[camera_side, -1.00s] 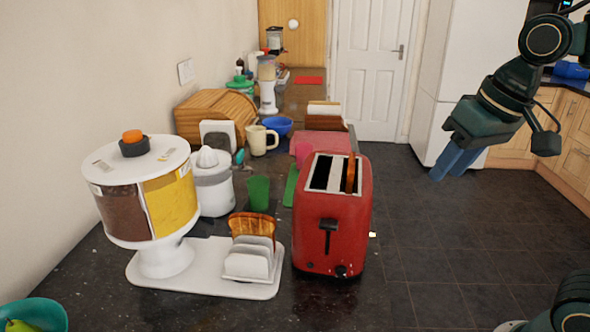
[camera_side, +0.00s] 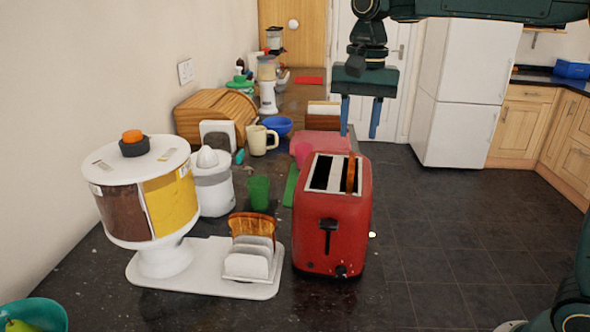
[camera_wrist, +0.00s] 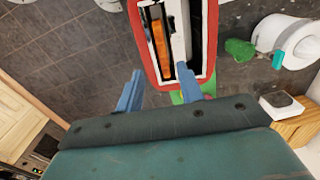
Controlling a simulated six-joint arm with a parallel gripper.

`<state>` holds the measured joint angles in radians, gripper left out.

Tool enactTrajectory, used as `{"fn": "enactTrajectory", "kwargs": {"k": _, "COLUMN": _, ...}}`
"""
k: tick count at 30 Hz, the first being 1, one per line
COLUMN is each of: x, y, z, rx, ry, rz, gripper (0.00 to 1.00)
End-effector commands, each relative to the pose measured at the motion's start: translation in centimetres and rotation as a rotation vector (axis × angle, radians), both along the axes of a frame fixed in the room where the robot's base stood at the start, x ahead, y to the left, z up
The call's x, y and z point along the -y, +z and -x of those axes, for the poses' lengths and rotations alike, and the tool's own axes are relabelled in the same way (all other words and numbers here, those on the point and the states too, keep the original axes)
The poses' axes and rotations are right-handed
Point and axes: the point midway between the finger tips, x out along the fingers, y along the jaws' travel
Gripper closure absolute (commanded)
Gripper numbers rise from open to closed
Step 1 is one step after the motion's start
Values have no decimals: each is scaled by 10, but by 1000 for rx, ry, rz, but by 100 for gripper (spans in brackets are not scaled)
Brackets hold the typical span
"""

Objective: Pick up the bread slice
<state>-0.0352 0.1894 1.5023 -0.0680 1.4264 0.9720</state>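A bread slice (camera_side: 351,174) stands upright in the right slot of the red toaster (camera_side: 331,230), its top edge sticking out. The slice also shows as a brown strip in the wrist view (camera_wrist: 160,46), inside the toaster (camera_wrist: 141,40). More toast (camera_side: 252,229) stands in a white rack to the left of the toaster. My gripper (camera_side: 359,130) is above and behind the toaster in the side view, its blue fingers pointing down. In the wrist view the fingers (camera_wrist: 158,90) are apart with nothing between them. The gripper is open and empty.
The white toast rack (camera_side: 246,267) and a cereal dispenser (camera_side: 150,190) stand left of the toaster. A green cup (camera_side: 259,193), a juicer (camera_side: 210,181), a mug (camera_side: 262,140) and a wooden bread bin (camera_side: 203,116) fill the counter behind. Open floor lies to the right.

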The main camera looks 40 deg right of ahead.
Motion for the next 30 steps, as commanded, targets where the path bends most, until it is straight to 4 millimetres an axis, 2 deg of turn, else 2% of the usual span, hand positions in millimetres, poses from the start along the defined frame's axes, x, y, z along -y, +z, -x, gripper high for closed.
{"fn": "enactTrajectory", "kwargs": {"k": 5, "x": -1, "y": -2, "z": -6, "rx": -11, "ry": -23, "rz": 1, "gripper": 63}}
{"fn": "enactTrajectory", "kwargs": {"k": 23, "x": -1, "y": -18, "z": -6, "rx": -13, "ry": -23, "rz": 0, "gripper": 63}}
{"fn": "enactTrajectory", "kwargs": {"k": 30, "x": -1, "y": -40, "z": -6, "rx": -16, "ry": -21, "rz": 1, "gripper": 63}}
